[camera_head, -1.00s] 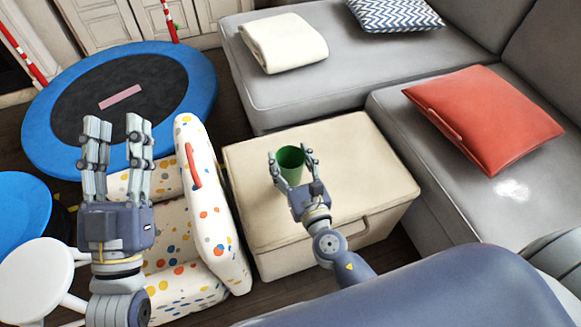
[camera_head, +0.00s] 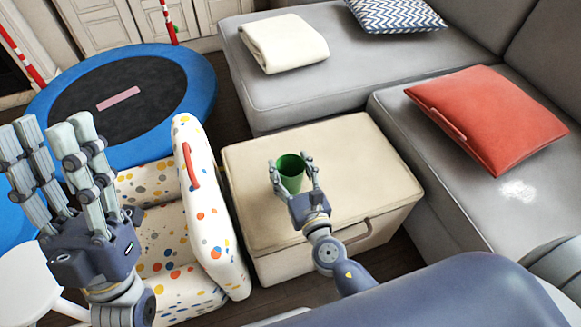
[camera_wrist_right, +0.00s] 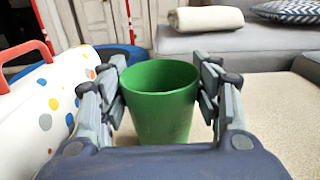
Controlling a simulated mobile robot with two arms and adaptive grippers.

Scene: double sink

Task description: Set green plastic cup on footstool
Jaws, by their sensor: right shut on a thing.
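The green plastic cup (camera_head: 291,172) is upright at the cream footstool (camera_head: 345,150), over its top near the middle. My right gripper (camera_head: 293,176) is shut on the cup, with fingers on both sides of it. The right wrist view shows the cup (camera_wrist_right: 160,100) between the fingers, its open rim up. Whether the cup's base touches the footstool top is hidden by the gripper. My left gripper (camera_head: 50,140) is open and empty at the left, with its fingers apart and pointing up.
A polka-dot child's armchair (camera_head: 205,205) stands close to the footstool's left side. A blue-rimmed trampoline (camera_head: 195,105) is behind it. A grey sectional sofa (camera_head: 300,90) with a folded blanket (camera_head: 283,42) and a red cushion (camera_head: 487,120) borders the back and right. The footstool's top is otherwise clear.

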